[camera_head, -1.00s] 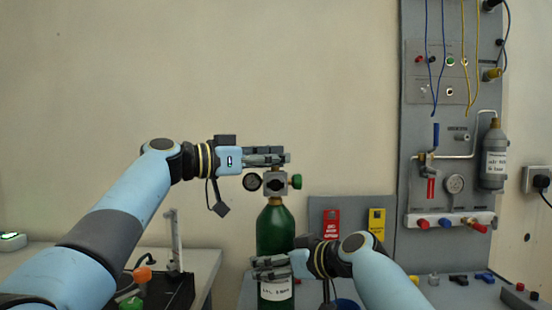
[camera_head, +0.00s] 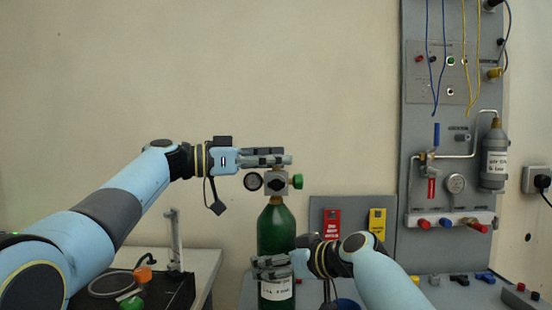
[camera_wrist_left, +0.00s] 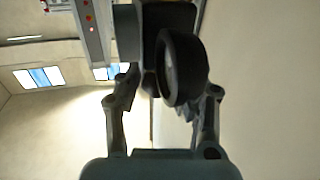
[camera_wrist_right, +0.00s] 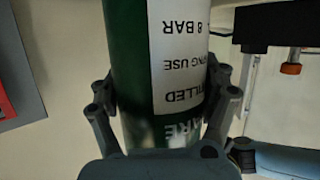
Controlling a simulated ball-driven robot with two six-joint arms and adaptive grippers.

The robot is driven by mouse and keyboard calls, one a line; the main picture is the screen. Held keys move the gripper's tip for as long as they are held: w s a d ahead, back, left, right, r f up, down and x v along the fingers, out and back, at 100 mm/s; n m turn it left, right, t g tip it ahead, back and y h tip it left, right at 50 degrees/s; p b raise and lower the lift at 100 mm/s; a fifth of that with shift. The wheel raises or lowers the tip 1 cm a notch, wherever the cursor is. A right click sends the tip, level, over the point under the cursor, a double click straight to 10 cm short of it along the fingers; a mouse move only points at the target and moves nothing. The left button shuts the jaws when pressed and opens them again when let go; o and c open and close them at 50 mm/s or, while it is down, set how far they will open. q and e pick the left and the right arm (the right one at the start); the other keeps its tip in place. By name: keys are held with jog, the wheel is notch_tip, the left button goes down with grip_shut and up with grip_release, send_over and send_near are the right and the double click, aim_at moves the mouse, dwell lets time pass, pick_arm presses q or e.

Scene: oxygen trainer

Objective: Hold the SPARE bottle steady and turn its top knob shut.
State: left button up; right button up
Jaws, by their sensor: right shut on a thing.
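The SPARE bottle (camera_head: 277,228) is green and upright, with a white label; in the right wrist view the label (camera_wrist_right: 178,60) appears upside down. Its valve block (camera_head: 275,182) carries a round black gauge (camera_head: 253,181) on the left and a green knob (camera_head: 297,181) on the right. My right gripper (camera_head: 272,267) is shut around the bottle's lower body. My left gripper (camera_head: 275,158) is level at the very top of the valve, with its fingers spread; the gauge (camera_wrist_left: 183,68) shows between them in the left wrist view. The top knob is hidden by the left fingers.
A grey wall panel (camera_head: 415,150) with valves, a gauge and a grey cylinder (camera_head: 494,160) stands at the right. Red (camera_head: 332,222) and yellow (camera_head: 377,222) tags hang on a low grey board behind the bottle. A black stand (camera_head: 177,285) is at left.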

pick_arm(q)
jog(key=shift+o, duration=1.3)
jog(key=shift+r, duration=0.1)
jog(key=v, duration=0.7)
jog(key=shift+a, duration=0.2)
pick_arm(e)
jog(key=shift+a, duration=0.1)
jog(key=o, duration=1.7)
